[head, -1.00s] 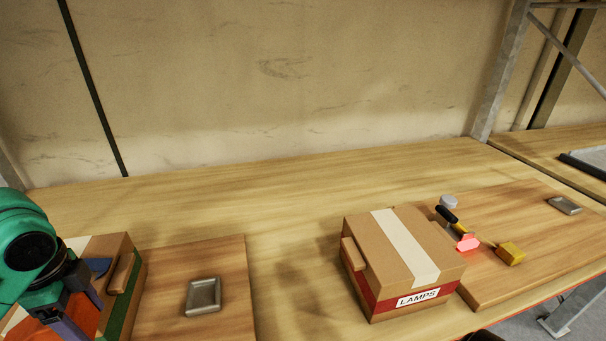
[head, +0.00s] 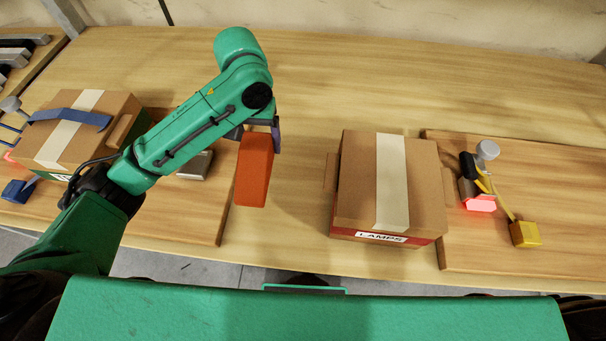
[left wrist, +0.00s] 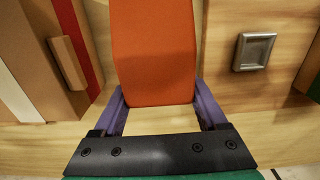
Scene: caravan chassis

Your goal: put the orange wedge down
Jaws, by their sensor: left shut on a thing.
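The orange wedge (head: 254,172) is held by my left gripper (head: 258,136) over the bench, between the left wooden board and the LAMPS box. In the left wrist view the orange wedge (left wrist: 155,55) sits between the two purple fingers of my left gripper (left wrist: 160,105), which is shut on it. I cannot tell whether its lower end touches the bench. My right gripper is not in view.
The LAMPS box (head: 360,190) stands just right of the wedge. A small metal dish (head: 195,165) lies on the left board (head: 190,222), partly behind my arm. Another carton (head: 60,150) is further left. Tools and a yellow block (head: 525,234) lie on the right board.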

